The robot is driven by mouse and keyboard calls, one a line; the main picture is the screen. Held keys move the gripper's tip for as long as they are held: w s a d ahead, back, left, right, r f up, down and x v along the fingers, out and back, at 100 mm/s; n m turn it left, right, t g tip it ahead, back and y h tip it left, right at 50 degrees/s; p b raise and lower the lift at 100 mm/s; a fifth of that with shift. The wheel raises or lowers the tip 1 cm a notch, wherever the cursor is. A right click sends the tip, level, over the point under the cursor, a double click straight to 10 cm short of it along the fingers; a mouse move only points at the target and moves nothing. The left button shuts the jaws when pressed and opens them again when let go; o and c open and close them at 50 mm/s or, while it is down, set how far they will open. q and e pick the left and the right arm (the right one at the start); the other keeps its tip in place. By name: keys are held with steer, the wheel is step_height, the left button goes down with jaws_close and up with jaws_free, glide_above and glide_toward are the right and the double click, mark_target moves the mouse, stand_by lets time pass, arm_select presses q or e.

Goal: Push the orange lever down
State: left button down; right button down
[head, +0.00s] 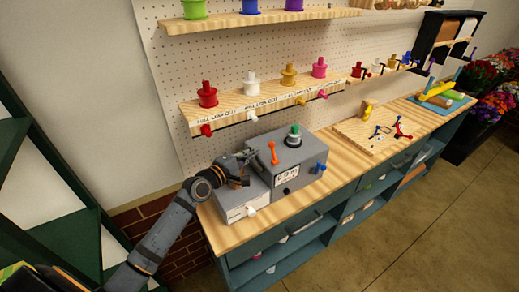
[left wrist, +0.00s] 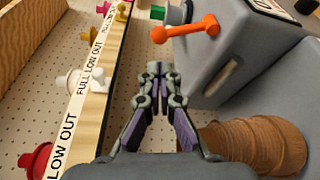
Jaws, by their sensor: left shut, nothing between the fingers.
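The orange lever (head: 273,152) stands upright on the front face of a grey box (head: 297,160) on the wooden counter. In the left wrist view the orange lever (left wrist: 185,28) shows above and right of my fingers, fixed to the grey box side. My left gripper (head: 252,154) is shut and empty, just left of the lever and apart from it. Its closed fingertips (left wrist: 156,70) point past the box edge toward the pegboard side. My right gripper is not in view.
A lower white-grey box (head: 240,203) sits under my left arm, with a white knob on its front. A green knob (head: 295,130) tops the grey box and a blue knob (head: 319,168) is at its right. A labelled shelf (head: 240,108) with coloured knobs hangs behind.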

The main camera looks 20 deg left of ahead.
mark_target(273, 151)
arm_select(q)
steer(key=shift+x, duration=1.95)
steer(key=shift+d, duration=0.1)
steer(key=shift+s+d+r+m+b, duration=0.1)
steer(key=shift+s+r+m+b, duration=0.1)
steer(key=shift+m+b, duration=0.2)
